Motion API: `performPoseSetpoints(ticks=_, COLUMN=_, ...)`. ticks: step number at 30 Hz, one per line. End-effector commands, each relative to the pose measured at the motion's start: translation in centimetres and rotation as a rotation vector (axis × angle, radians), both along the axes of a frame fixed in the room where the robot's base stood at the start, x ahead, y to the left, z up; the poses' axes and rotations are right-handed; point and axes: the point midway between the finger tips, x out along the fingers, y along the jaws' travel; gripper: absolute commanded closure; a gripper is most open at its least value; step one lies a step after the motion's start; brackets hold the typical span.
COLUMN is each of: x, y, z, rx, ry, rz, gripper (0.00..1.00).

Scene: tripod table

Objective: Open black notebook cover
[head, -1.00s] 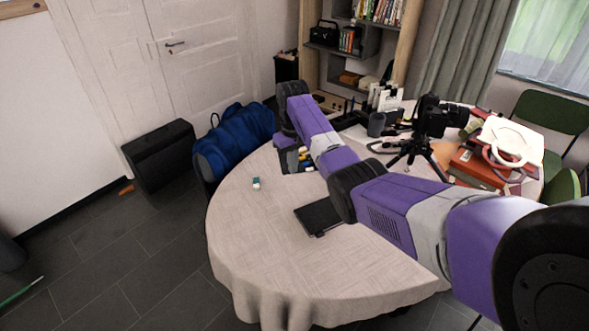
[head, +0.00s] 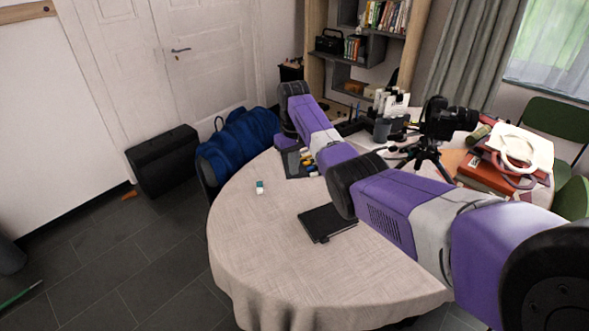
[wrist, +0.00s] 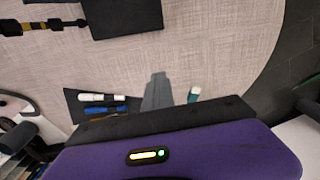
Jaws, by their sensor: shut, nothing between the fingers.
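The black notebook (head: 327,222) lies flat and closed on the round table, partly behind my arm in the head view. In the wrist view part of the black notebook (wrist: 124,18) shows at the top edge, cut off by the frame. My gripper (wrist: 158,78) shows in the wrist view as grey fingers shut together with nothing between them. It is over the table, apart from the notebook, between a dark pouch and a small teal-and-white item. In the head view the fingers cannot be made out behind my arm.
The dark pouch (wrist: 77,98) holds a white marker and blue tools. The small teal-and-white item (head: 260,187) lies alone on the cloth. A camera on a tripod (head: 432,130) and a pile of books (head: 487,175) stand at the right. The table's front left (head: 260,250) is clear.

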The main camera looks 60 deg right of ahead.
Motion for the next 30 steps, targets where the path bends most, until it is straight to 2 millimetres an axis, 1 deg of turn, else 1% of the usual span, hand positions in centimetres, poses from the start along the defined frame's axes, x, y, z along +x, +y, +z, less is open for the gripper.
performPoseSetpoints(ticks=18, x=1.2, y=-0.7, z=-1.1, rx=0.000, ry=0.000, rz=0.001, gripper=1.00)
performPoseSetpoints(ticks=30, x=1.5, y=-0.9, z=-1.2, rx=0.000, ry=0.000, rz=0.000, gripper=1.00)
